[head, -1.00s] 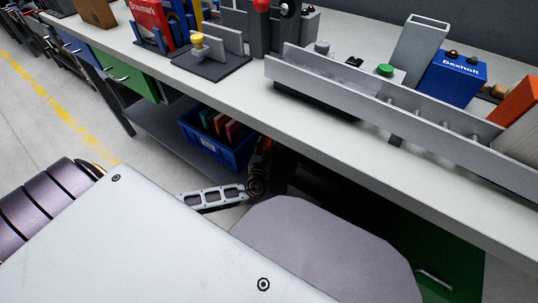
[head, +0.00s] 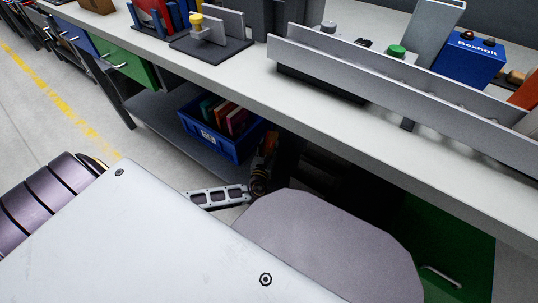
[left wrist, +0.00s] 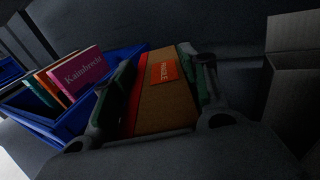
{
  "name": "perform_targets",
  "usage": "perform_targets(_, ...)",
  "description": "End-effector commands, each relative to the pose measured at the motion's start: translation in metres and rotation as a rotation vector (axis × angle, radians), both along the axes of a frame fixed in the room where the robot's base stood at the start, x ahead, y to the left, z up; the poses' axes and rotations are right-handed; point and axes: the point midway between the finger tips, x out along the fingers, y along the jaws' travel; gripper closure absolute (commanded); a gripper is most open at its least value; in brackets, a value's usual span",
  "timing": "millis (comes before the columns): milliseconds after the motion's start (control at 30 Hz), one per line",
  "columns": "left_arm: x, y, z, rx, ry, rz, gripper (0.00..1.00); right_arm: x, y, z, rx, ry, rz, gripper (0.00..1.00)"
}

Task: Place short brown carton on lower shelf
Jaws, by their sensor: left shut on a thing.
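The short brown carton (left wrist: 165,105), with a red fragile label, is between the fingers of my left gripper (left wrist: 160,75) in the left wrist view. The gripper is shut on it. In the head view my left gripper (head: 264,165) is small and dark, low under the bench front, just right of the blue bin; the carton is hard to make out there. The lower shelf (head: 152,118) is the grey board under the bench. Whether the carton touches the shelf I cannot tell. My right gripper is not in view.
A blue bin (head: 205,143) with several books stands on the lower shelf; it shows left of the carton in the left wrist view (left wrist: 70,122). A grey open box (left wrist: 292,85) stands at the right. The bench top (head: 330,125) overhangs the shelf. A green cabinet (head: 450,235) is at right.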

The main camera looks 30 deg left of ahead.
Motion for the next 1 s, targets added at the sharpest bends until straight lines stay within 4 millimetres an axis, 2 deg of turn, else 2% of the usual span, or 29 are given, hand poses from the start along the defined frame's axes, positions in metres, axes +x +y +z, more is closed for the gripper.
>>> perform_targets(433,0.0,0.0,-0.003,0.0,0.0,0.0,0.87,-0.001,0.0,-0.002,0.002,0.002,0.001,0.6)
perform_targets(800,0.0,0.0,-0.031,0.0,0.001,0.0,0.87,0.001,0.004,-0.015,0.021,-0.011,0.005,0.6)
perform_targets(1000,0.0,0.0,-0.038,0.001,0.0,0.0,0.87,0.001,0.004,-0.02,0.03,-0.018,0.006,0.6)
